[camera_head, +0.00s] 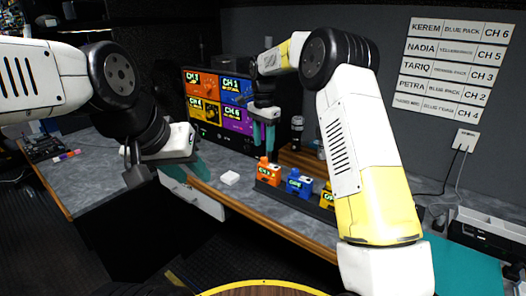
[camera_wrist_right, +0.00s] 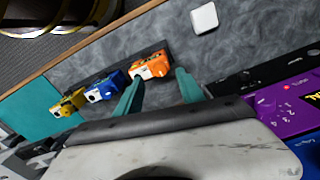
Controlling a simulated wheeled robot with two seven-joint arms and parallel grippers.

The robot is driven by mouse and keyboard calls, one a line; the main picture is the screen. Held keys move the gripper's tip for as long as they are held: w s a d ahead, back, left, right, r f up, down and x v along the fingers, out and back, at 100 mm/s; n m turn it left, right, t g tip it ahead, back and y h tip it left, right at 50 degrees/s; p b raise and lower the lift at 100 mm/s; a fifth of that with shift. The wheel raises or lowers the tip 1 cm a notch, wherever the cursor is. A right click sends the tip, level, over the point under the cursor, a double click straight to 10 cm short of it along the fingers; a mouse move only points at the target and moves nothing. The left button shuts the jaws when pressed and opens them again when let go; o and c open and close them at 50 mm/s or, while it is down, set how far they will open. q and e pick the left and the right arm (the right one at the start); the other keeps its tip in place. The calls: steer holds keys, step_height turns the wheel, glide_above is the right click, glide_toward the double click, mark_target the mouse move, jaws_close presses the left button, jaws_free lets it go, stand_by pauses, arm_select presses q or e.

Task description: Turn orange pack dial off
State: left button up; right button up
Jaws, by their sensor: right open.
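The orange pack (camera_head: 268,172) stands at the left end of a row on the dark rack on the counter. In the right wrist view the orange pack (camera_wrist_right: 152,66) lies just beyond and between my fingertips. Its dial is too small to read. My right gripper (camera_head: 264,140) is open and empty, pointing down above the orange pack; its two teal fingers (camera_wrist_right: 160,80) are spread apart in the wrist view. My left gripper (camera_head: 190,168) hangs at the counter's front edge, well left of the packs; its finger gap is not clear.
The blue pack (camera_head: 299,183) and yellow pack (camera_head: 327,197) stand right of the orange one. A white block (camera_head: 230,178) lies on the counter to its left. A monitor (camera_head: 218,100) with coloured channel tiles stands behind. A name board (camera_head: 455,70) hangs on the wall.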

mark_target(264, 158)
step_height(264, 158, down, 5)
steer(key=shift+f, duration=0.2)
jaws_close()
